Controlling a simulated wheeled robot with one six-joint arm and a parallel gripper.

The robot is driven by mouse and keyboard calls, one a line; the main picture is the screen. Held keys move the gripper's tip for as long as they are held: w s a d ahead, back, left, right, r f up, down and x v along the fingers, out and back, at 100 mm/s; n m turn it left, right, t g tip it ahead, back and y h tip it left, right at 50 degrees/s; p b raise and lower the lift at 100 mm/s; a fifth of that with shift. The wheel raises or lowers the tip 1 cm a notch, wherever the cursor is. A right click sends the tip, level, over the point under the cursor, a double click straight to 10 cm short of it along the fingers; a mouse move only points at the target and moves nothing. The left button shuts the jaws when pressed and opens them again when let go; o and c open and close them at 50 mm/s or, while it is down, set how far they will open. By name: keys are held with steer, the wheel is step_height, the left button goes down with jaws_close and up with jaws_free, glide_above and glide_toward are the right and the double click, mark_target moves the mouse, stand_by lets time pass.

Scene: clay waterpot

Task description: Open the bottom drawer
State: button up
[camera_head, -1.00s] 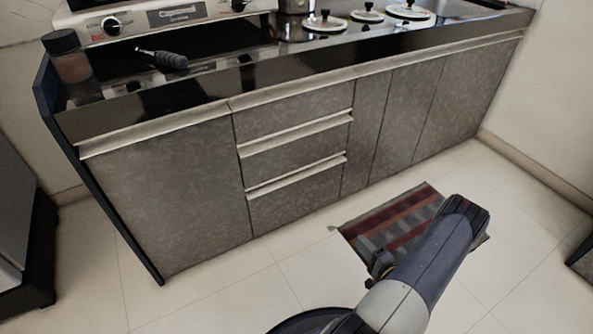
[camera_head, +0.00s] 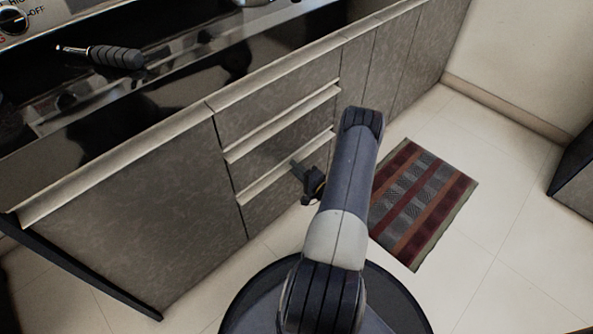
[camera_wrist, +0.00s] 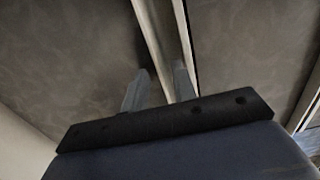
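The bottom drawer (camera_head: 268,208) is the lowest of three grey stone-patterned fronts in the counter, and it looks shut. Its pale handle strip (camera_head: 262,183) runs along its top edge. My gripper (camera_head: 298,166) is at the right part of this strip, close to the drawer front. In the wrist view, my gripper (camera_wrist: 160,72) has its two grey fingers apart, one on each side of a pale strip (camera_wrist: 155,35). The fingers are open; whether either one touches the strip I cannot tell. My arm hides the right end of the bottom drawer.
A striped mat (camera_head: 422,200) lies on the tiled floor right of my arm. A plain cabinet door (camera_head: 130,215) is left of the drawers. A black-handled tool (camera_head: 115,57) lies on the dark countertop. Floor in front of the drawers is free.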

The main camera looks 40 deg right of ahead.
steer(key=shift+c, duration=0.3)
jaws_close()
stand_by(1.1)
